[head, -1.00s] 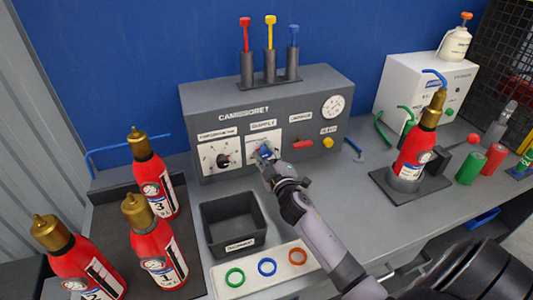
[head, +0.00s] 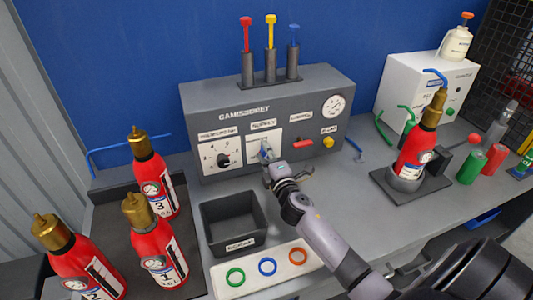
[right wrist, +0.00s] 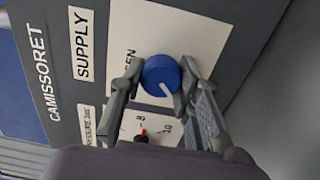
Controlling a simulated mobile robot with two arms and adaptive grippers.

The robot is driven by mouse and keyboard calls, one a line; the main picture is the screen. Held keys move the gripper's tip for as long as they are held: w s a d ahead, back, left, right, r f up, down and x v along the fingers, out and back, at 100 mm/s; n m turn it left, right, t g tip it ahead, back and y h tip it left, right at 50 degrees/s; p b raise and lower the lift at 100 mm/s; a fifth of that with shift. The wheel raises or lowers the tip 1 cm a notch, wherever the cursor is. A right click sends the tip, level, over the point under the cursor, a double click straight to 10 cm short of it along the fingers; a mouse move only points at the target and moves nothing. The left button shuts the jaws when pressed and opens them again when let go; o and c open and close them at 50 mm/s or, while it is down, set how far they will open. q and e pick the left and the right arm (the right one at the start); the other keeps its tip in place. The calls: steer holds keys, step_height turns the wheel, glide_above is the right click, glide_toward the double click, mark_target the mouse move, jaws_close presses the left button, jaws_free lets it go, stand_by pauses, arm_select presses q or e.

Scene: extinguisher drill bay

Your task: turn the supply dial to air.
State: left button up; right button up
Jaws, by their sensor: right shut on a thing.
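The supply dial (head: 265,151) is a blue knob on a white plate under the SUPPLY label, at the front of the grey panel box (head: 210,105). In the right wrist view the dial (right wrist: 161,76) carries a white pointer line, aimed toward the lower right of that picture. My right gripper (right wrist: 155,84) is shut on the dial, one finger on each side. In the head view the right gripper (head: 270,164) reaches the dial from below. Part of the word OXYGEN shows beside the dial; the other position's lettering is hidden. My left gripper is not in view.
A black selector (head: 224,160) is left of the dial; a red lever (head: 303,144) and yellow knob (head: 328,142) are right. A grey bin (head: 238,240) and ring tray (head: 250,283) lie below. Red extinguishers (head: 154,180) stand left, another (head: 415,150) right.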

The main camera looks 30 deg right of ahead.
stand_by(0.4)
steer(key=o, duration=1.2)
steer(key=v, duration=1.2)
